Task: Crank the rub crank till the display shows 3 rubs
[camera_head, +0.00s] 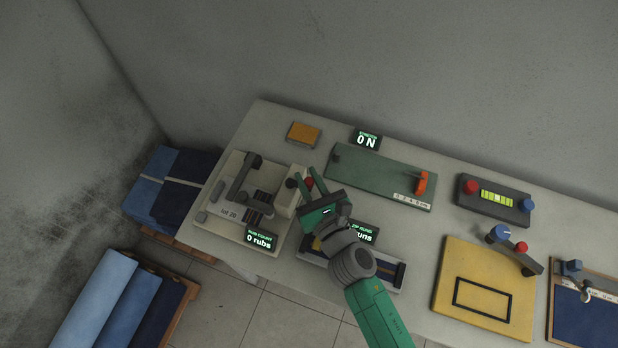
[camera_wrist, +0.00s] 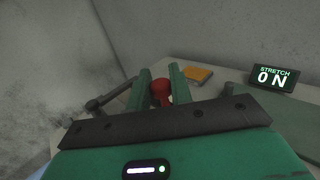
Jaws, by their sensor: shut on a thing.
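The rub crank's red knob (camera_head: 309,182) is between the two green fingers of my gripper (camera_head: 307,178). In the wrist view the red knob (camera_wrist: 160,90) sits between the fingertips, and my gripper (camera_wrist: 161,82) is shut on it. The rub tester's pale base (camera_head: 215,219) carries a dark arm and a cream block (camera_head: 286,206) beside the crank. Its rub count display (camera_head: 260,240) reads 0 rubs. My gripper hides much of the crank's lever.
An orange pad (camera_head: 303,134) and the stretch display (camera_head: 366,139), reading 0 N, stand behind. A green board (camera_head: 380,177) with a red-orange slider is to the right. The zip display (camera_head: 362,233) is partly hidden by my gripper. Fabric rolls (camera_head: 100,290) lie at lower left.

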